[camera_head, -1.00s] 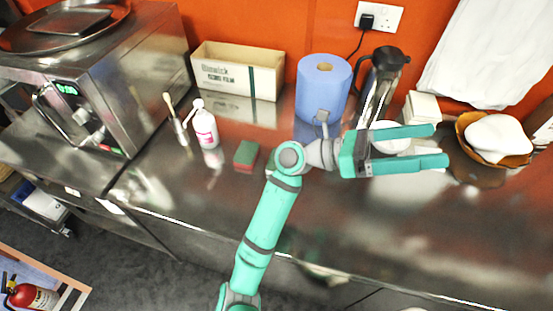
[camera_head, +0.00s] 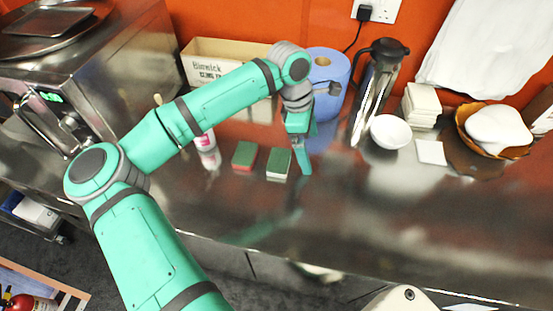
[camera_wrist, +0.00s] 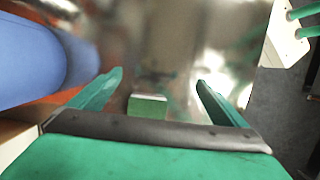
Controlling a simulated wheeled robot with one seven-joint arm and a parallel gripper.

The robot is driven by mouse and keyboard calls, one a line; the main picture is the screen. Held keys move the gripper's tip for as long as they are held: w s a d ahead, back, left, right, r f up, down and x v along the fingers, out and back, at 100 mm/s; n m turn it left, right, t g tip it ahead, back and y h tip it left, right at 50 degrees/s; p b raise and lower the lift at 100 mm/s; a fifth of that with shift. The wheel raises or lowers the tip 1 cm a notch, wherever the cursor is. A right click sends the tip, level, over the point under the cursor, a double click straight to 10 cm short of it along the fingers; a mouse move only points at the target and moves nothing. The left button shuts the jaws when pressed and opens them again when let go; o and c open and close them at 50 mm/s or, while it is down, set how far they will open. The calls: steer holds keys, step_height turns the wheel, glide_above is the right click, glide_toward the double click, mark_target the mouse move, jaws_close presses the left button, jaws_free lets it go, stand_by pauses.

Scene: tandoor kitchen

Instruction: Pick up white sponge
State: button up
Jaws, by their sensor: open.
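The white sponge (camera_head: 279,164), with a green top and a pale lower side, lies on the steel counter (camera_head: 350,215). A similar green-topped sponge with a red lower side (camera_head: 244,155) lies just left of it. My gripper (camera_head: 303,165) points down, its fingers close to the right of the white sponge in the head view. In the wrist view my gripper (camera_wrist: 159,80) is open and empty. The white sponge (camera_wrist: 147,106) shows between the two fingers there, apart from both. How high the fingertips are above the counter is hard to tell.
A blue paper roll (camera_head: 330,80) stands behind my gripper and shows large at left in the wrist view (camera_wrist: 38,60). A white bottle (camera_head: 207,150) is left of the sponges, partly hidden. A white bowl (camera_head: 390,131) and steel jug (camera_head: 375,90) stand right. The front counter is clear.

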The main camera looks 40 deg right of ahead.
steer(key=t+y, duration=0.2)
glide_toward(279, 159)
steer(key=f, duration=0.3)
steer(key=shift+s+f, duration=0.15)
steer(key=shift+s, duration=0.2)
steer(key=shift+w+f, duration=0.15)
steer(key=shift+f, duration=2.45)
steer(key=c, duration=1.1)
